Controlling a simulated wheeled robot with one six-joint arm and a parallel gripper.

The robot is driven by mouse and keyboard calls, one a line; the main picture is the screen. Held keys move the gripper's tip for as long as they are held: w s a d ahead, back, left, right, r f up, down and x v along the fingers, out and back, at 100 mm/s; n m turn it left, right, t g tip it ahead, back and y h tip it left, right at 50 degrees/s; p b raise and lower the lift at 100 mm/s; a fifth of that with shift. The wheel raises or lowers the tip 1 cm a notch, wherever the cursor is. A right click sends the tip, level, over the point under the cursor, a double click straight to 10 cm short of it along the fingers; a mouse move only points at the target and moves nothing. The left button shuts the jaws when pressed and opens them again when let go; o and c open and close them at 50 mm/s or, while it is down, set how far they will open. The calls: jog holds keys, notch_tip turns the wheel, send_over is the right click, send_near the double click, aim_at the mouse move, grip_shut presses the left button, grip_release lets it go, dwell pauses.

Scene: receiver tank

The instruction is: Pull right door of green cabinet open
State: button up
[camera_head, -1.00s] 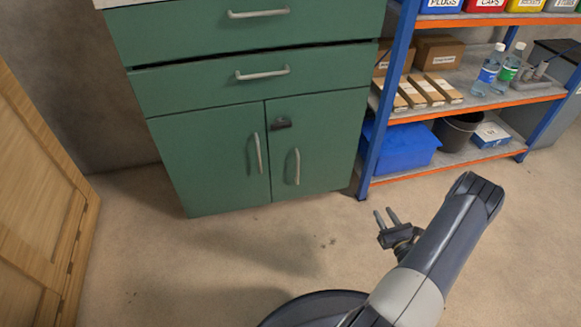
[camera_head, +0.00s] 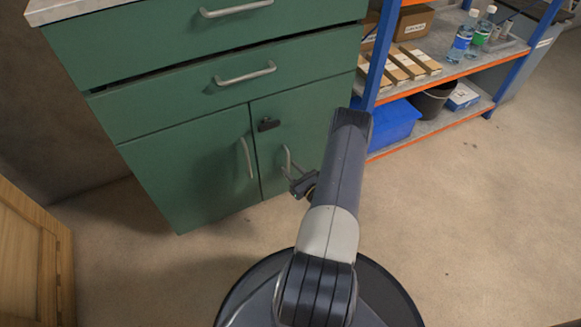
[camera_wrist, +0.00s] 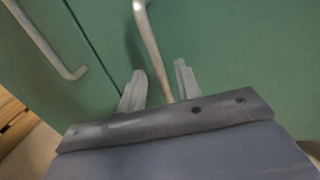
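The green cabinet (camera_head: 190,165) stands ahead with drawers above and two doors below. Its right door (camera_head: 305,130) is shut and partly hidden by my arm. The right door's grey bar handle (camera_head: 286,158) is upright, and it also shows in the wrist view (camera_wrist: 150,45). My gripper (camera_head: 292,185) is at this handle, low on the door. In the wrist view the gripper's fingers (camera_wrist: 160,85) are apart, with the lower part of the handle between them. I see a gap on each side of the handle. The left door's handle (camera_head: 246,158) also shows in the wrist view (camera_wrist: 45,40).
A blue and orange shelf rack (camera_head: 440,80) with a blue bin (camera_head: 395,122) stands right of the cabinet. A wooden cabinet (camera_head: 30,250) is at lower left. The floor at right is clear.

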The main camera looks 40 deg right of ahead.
jog(key=shift+c, duration=0.5)
grip_shut()
jog(key=shift+s, duration=0.2)
